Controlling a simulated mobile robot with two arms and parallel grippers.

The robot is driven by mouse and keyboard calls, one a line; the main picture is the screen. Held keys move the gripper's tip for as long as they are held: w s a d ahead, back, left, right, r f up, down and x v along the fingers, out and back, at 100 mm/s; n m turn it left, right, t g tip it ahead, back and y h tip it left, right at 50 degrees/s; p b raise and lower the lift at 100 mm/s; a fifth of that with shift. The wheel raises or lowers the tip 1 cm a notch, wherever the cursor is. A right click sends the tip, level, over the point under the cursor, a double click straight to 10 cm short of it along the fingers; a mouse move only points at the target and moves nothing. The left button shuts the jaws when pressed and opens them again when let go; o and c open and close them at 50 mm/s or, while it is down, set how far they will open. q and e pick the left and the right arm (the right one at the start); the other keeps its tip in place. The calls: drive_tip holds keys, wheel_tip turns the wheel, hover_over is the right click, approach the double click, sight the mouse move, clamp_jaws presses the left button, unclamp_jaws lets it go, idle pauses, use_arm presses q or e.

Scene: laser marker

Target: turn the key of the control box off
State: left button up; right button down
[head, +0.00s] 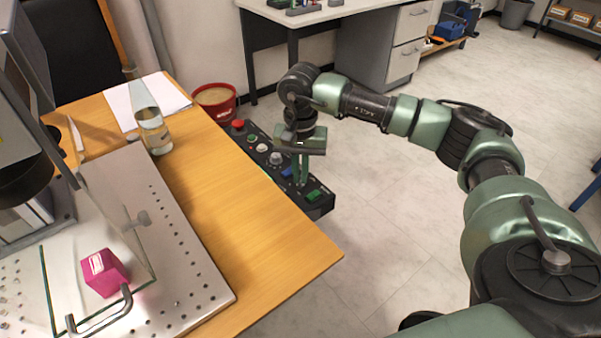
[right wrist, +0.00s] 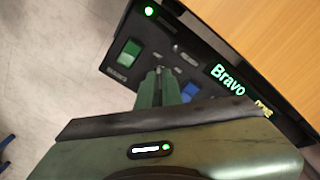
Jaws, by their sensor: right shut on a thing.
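The control box (head: 262,147) is a long black panel beside the right edge of the wooden table, with a red button, several knobs and a green switch (head: 313,195). In the right wrist view the control box (right wrist: 185,50) shows a green switch (right wrist: 129,52), a lit green lamp and the glowing word "Bravo". My right gripper (head: 302,183) reaches down onto the near part of the panel. In the right wrist view its fingers (right wrist: 160,72) are close together at the panel, shut on a small part. The key itself is hidden by the fingers. My left gripper is not in view.
A red bucket (head: 215,101) stands behind the control box. The floor to the right is open.

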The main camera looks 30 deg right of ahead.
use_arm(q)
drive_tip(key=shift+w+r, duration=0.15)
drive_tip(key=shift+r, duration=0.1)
use_arm(e)
drive_tip(key=shift+r, duration=0.1)
drive_tip(key=c, duration=1.6)
unclamp_jaws()
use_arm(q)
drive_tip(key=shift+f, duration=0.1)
